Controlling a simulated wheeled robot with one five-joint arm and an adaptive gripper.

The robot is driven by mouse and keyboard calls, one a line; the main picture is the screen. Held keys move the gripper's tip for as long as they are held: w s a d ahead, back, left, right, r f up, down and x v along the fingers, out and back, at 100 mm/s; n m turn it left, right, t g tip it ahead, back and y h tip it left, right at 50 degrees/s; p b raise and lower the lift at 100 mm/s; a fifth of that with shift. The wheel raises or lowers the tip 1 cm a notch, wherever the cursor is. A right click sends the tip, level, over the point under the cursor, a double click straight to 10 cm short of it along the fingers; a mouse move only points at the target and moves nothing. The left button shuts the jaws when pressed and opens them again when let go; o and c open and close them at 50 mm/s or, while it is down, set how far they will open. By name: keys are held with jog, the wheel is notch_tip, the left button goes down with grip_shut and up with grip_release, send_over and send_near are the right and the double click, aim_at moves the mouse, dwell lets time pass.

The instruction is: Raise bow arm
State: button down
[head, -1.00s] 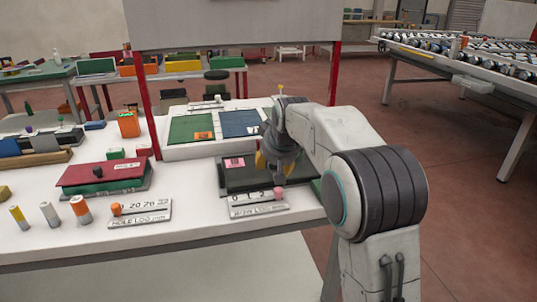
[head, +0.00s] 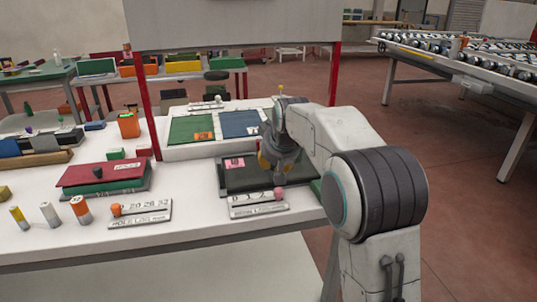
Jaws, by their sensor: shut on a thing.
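My gripper (head: 275,181) is low over the dark rectangular plate (head: 236,181) near the front right of the white bench. Its jaws are closed on a small part at this plate, which I take to be the bow arm. The gripper itself hides most of that part, so its exact height and tilt cannot be told.
A red-topped block (head: 100,174), several small cylinders (head: 78,209) and another scale strip with an orange knob (head: 140,212) stand to the left. Green (head: 190,130) and blue (head: 238,123) panels lie behind. A red post (head: 334,75) rises behind my arm.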

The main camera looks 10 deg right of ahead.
jog(key=shift+r, duration=0.1)
jog(key=shift+w+r+p, duration=0.1)
jog(key=shift+r+p, duration=1.15)
jog(key=shift+p, duration=0.1)
jog(key=shift+w+r+p, duration=0.1)
jog(key=shift+r+p, duration=0.1)
jog(key=shift+p, duration=0.1)
jog(key=shift+w+r+p, duration=0.2)
jog(key=shift+r+p, duration=0.45)
jog(key=shift+p, duration=0.2)
jog(key=shift+w+r+p, duration=0.2)
jog(key=shift+r+p, duration=0.45)
jog(key=shift+p, duration=0.2)
jog(key=shift+r, duration=0.1)
jog(key=shift+w+r+p, duration=0.15)
jog(key=shift+p, duration=0.2)
jog(key=shift+w+r+p, duration=0.5)
jog(key=shift+r+p, duration=0.4)
jog(key=shift+p, duration=0.35)
jog(key=shift+w+r+p, duration=0.2)
jog(key=shift+p, duration=0.2)
